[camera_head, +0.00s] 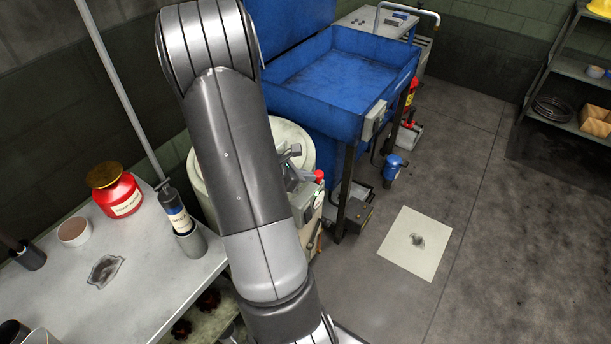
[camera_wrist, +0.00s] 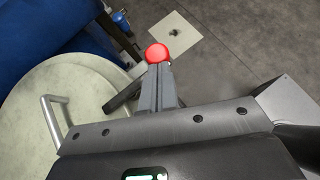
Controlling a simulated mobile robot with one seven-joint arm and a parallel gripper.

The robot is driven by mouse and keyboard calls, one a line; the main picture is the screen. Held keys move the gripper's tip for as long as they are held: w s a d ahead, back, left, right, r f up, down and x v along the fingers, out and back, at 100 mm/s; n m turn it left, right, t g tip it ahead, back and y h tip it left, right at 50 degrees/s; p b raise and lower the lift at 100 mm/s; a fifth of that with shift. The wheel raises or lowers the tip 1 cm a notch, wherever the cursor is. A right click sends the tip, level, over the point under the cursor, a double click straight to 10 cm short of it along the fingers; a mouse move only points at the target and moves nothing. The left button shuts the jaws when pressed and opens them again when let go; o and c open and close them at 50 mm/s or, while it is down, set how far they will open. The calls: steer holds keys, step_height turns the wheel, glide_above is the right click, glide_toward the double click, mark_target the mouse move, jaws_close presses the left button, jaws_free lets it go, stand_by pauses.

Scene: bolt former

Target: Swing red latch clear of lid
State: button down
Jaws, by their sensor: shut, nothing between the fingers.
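The red latch knob (camera_wrist: 158,54) is a round ball straight beyond my fingertips in the wrist view. It also shows in the head view (camera_head: 319,176), just right of my gripper. A dark bar (camera_wrist: 122,97) lies over the lid's right edge and runs toward the knob, partly hidden by my fingers. The round cream lid (camera_wrist: 88,85) has a pale handle (camera_wrist: 52,122); in the head view my arm hides much of the lid (camera_head: 290,133). My gripper (camera_wrist: 158,72) is shut and empty, its tips at the knob. I cannot tell whether they touch it.
A blue parts-washer basin (camera_head: 345,75) on dark legs stands close behind the drum. A grey bench (camera_head: 130,270) with a red can (camera_head: 117,192) and a bottle (camera_head: 175,210) is at left. Open floor (camera_head: 500,240) lies to the right.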

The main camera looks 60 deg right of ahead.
steer(key=shift+s+d, duration=0.25)
steer(key=shift+d, duration=0.1)
steer(key=shift+s+d, duration=0.4)
steer(key=shift+d, duration=0.4)
steer(key=shift+w+d+n+t+h, duration=0.2)
steer(key=shift+d+n+t, duration=0.45)
steer(key=shift+d, duration=0.5)
steer(key=shift+w+d+n+t+h, duration=0.2)
steer(key=shift+d+n+t, duration=0.45)
steer(key=shift+d, duration=0.45)
steer(key=shift+w+d+n, duration=0.1)
steer(key=shift+d+n, duration=0.05)
steer(key=shift+n, duration=0.15)
steer(key=shift+r, duration=0.1)
steer(key=s+a+r, duration=0.5)
steer(key=a, duration=0.1)
steer(key=shift+a+r, duration=0.2)
steer(key=shift+r, duration=0.15)
stand_by(0.7)
